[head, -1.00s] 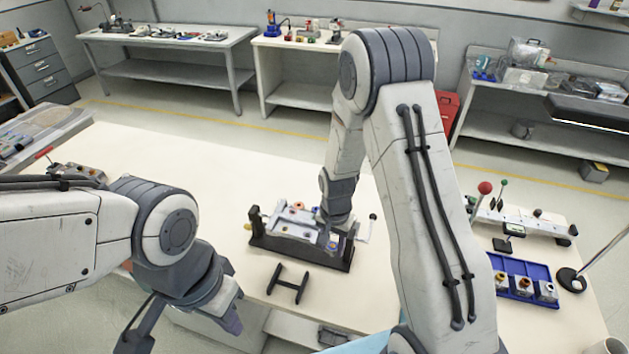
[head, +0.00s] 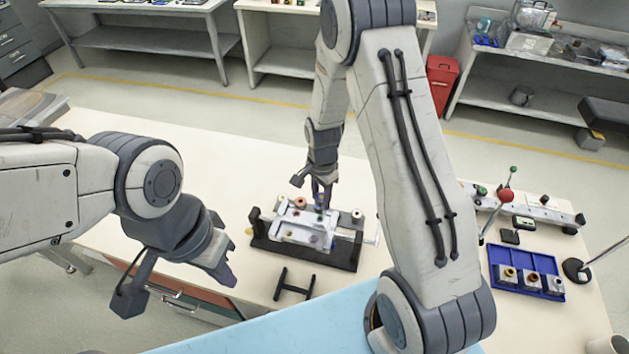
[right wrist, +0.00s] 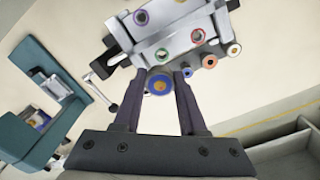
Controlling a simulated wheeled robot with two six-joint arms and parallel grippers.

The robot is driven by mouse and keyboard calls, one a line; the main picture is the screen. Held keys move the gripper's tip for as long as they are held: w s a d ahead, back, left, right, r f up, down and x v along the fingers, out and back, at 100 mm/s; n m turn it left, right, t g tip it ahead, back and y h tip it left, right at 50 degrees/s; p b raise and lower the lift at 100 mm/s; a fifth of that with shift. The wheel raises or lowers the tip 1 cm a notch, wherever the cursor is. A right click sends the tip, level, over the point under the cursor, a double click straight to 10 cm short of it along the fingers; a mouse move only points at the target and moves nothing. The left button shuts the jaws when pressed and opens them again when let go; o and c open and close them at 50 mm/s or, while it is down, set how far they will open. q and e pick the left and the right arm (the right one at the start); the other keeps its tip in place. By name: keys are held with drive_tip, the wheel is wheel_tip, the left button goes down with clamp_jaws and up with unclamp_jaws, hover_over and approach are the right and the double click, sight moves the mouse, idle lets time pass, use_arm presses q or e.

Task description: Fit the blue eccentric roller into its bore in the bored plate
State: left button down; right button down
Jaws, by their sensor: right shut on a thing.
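My right gripper (right wrist: 168,90) is shut on the blue eccentric roller (right wrist: 158,84), a blue-rimmed disc with a tan centre between the fingertips in the right wrist view. In the head view the right gripper (head: 322,192) points down over the bored plate (head: 296,232). The right wrist view shows the plate (right wrist: 180,45) with purple, green and red ringed bores. The roller overlaps the plate's edge in that view; I cannot tell whether they touch. My left gripper (head: 222,272) hangs over the table's front edge, away from the plate; its jaw opening is unclear.
A black fixture (head: 340,260) holds the plate on the pale table. A black H-shaped stand (head: 294,284) lies in front. A blue tray (head: 525,268) with small blocks and a lever rig (head: 530,210) stand at the right. The table left of the fixture is clear.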

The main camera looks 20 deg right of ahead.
drive_tip(key=shift+w+d, duration=0.1)
drive_tip(key=shift+w, duration=0.05)
drive_tip(key=shift+w, duration=0.15)
drive_tip(key=shift+f+b, duration=2.15)
drive_tip(key=shift+f, duration=0.6)
drive_tip(key=shift+f+b, duration=1.05)
drive_tip(key=shift+f, duration=0.4)
drive_tip(key=shift+c, duration=2.3)
unclamp_jaws()
drive_tip(key=shift+r, duration=0.1)
drive_tip(key=shift+o, duration=0.4)
drive_tip(key=shift+s, duration=0.2)
